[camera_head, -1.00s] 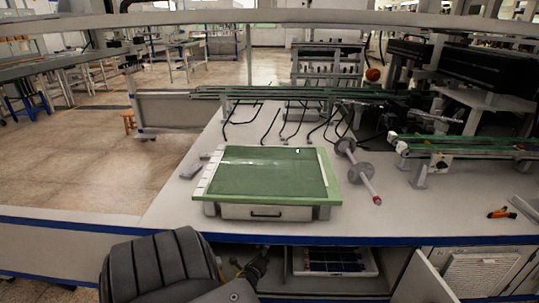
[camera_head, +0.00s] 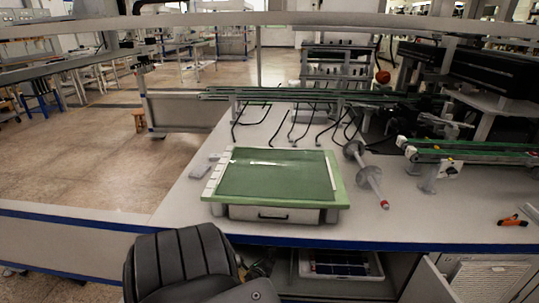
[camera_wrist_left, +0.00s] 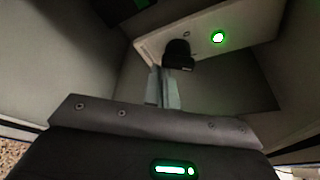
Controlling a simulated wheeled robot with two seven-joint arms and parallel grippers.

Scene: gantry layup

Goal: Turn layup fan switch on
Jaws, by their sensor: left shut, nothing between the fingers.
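In the left wrist view, a black switch-like part (camera_wrist_left: 178,53) sits on a pale box (camera_wrist_left: 235,62) under the table. A round green lamp (camera_wrist_left: 217,37) glows on the same box to its right. My left gripper (camera_wrist_left: 166,76) is shut and empty, with its fingertips right at the lower edge of the black part. I cannot tell whether they touch it. In the head view, my left gripper (camera_head: 260,266) is small and dark below the table's front edge, mostly hidden behind my arm. My right gripper is not in view.
The table (camera_head: 400,215) with a blue front edge carries a green-topped unit (camera_head: 278,178), a grey shaft with discs (camera_head: 369,177) and an orange-black tool (camera_head: 513,221). Pale walls (camera_wrist_left: 63,65) enclose the space around my left gripper.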

